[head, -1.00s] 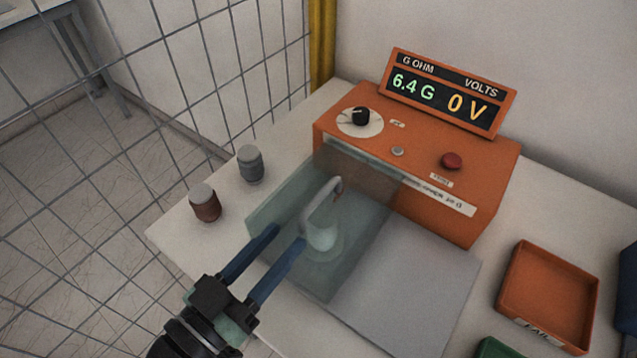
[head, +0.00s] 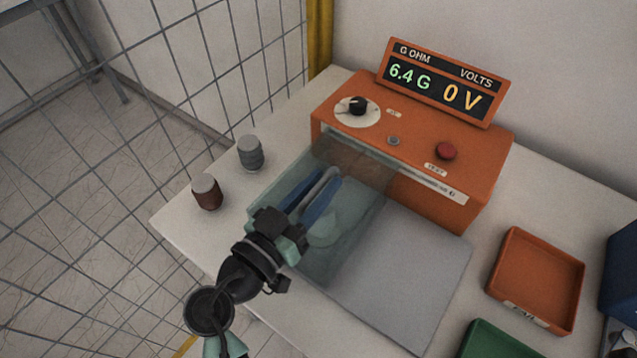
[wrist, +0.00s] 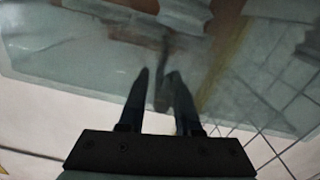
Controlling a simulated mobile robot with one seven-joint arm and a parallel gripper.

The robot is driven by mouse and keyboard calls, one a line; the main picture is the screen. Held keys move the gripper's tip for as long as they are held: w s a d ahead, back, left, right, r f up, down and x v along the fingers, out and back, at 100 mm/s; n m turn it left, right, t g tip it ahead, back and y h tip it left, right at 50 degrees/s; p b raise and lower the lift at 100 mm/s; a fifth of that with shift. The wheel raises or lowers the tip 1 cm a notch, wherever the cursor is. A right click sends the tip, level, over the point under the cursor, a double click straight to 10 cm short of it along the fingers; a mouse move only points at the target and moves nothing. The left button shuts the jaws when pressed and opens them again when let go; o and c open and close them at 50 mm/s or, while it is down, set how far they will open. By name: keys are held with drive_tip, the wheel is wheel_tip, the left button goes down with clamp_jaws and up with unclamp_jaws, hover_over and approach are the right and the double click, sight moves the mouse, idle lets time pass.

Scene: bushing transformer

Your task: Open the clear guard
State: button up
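The clear guard (head: 368,172) is a greenish see-through box in front of the orange tester. It stands over a pale round part (head: 325,230), seen through its walls. A grey bent bar (head: 322,187) lies at the guard; I cannot tell if it is a handle on the guard or a part inside. My gripper (head: 325,174) reaches over the guard with its blue fingers apart on either side of this bar. In the wrist view the fingers (wrist: 160,72) are apart, with a dark bar between them and a visible gap on the left. Contact is not clear.
The orange tester (head: 480,205) reads 6.4 G and 0 V. A grey plate (head: 410,285) lies right of the guard. A grey cylinder (head: 250,153) and a brown one (head: 207,192) stand left. An orange tray (head: 545,275) and a green tray (head: 500,343) are at right.

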clamp_jaws()
idle(1.2)
